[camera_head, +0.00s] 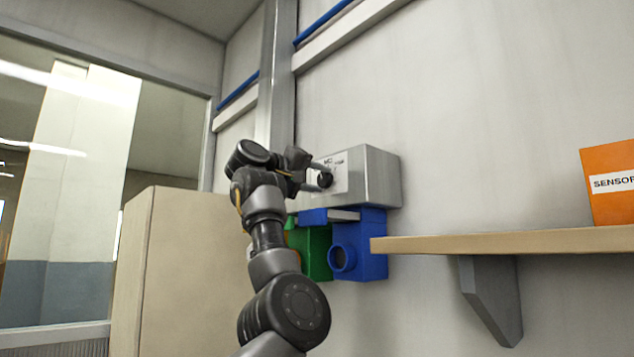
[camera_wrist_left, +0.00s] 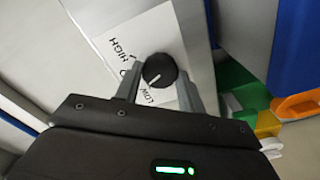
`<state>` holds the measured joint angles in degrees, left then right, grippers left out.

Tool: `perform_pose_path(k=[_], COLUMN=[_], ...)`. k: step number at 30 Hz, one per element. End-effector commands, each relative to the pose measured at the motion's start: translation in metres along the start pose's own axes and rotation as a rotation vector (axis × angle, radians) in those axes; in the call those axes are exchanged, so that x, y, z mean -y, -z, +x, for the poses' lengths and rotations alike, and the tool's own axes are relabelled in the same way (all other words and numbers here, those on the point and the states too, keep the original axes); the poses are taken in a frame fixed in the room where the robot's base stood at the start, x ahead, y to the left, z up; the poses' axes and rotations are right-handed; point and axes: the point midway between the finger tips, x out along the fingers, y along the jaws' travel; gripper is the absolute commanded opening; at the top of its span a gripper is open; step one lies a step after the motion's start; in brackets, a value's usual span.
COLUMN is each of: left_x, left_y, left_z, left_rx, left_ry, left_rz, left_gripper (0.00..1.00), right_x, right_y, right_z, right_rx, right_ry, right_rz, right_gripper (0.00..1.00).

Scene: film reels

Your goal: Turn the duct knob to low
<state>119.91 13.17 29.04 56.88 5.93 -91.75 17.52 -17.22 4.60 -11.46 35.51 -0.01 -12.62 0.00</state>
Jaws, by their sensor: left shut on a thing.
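The duct knob (camera_head: 325,180) is a round black dial on a white label plate, on the front of a grey metal box (camera_head: 378,178) on the wall. My left gripper (camera_head: 316,178) is at the knob, its arm rising from below. In the left wrist view the knob (camera_wrist_left: 160,70) sits between the two fingers of my left gripper (camera_wrist_left: 163,82), which is shut on it. The knob's white pointer line slants to the lower left, toward the word LOW (camera_wrist_left: 148,94). HIGH (camera_wrist_left: 122,48) is printed farther up the label. The middle marking is partly hidden by a finger.
A blue box with a round opening (camera_head: 370,250) and a green one (camera_head: 316,252) hang just under the metal box. A wooden shelf (camera_head: 500,243) with an orange SENSOR box (camera_head: 608,182) is at right. A tan cabinet (camera_head: 185,270) stands at left behind my arm.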

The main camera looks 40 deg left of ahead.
Motion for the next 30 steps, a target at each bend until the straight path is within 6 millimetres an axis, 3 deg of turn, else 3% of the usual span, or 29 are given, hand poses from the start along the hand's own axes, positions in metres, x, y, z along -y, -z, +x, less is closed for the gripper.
perform_pose_path(k=[15,30], left_x=[-0.0014,-0.0011], left_y=[0.0026,0.0025], left_z=[-0.0019,-0.0017], left_rx=[-0.009,-0.008], left_ry=[-0.005,-0.005], left_rz=[-0.354,-0.436], left_gripper=[0.16,0.17], right_x=[0.0010,0.0010], right_y=[0.0004,0.0006], right_z=[0.0031,0.0034], right_rx=[-0.001,-0.001], right_ry=[0.001,0.001], right_rz=[0.000,0.001], right_gripper=[0.36,0.36])
